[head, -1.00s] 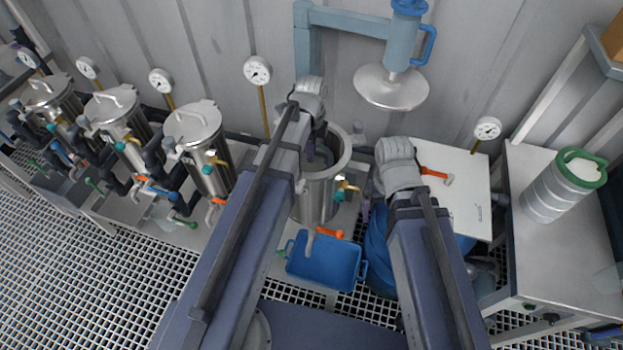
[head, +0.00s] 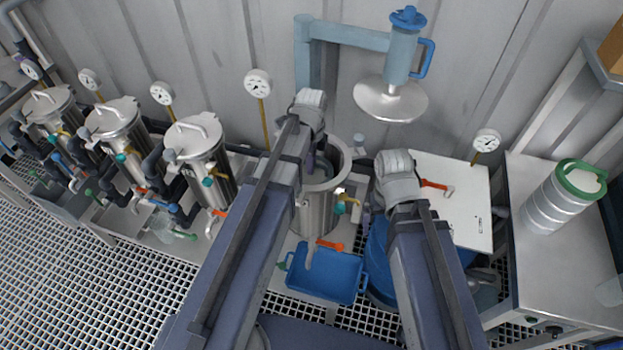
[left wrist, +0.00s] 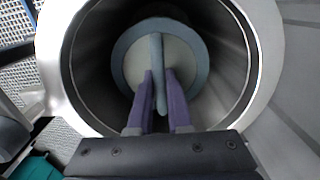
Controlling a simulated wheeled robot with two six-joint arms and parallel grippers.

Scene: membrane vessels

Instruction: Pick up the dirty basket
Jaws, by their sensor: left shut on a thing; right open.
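The dirty basket (left wrist: 128,62) sits inside the open steel vessel (head: 317,205). In the left wrist view it shows a grey-blue round rim, a pale inside and a bar handle (left wrist: 157,60) across its top. My left gripper (left wrist: 158,95) reaches into the vessel mouth, its purple fingers shut on this handle. The basket is still within the vessel walls, and its lower part is hidden. In the head view the left wrist covers much of the vessel mouth. My right gripper (head: 366,216) is open, right of the vessel, mostly hidden behind its own wrist.
Several closed steel vessels (head: 197,138) stand in a row at the left. A steel lid (head: 390,100) with a blue handle hangs on a wall arm. A blue tray (head: 325,277) lies in front of the vessel. A green-rimmed basket (head: 553,205) stands on the right table (head: 560,265).

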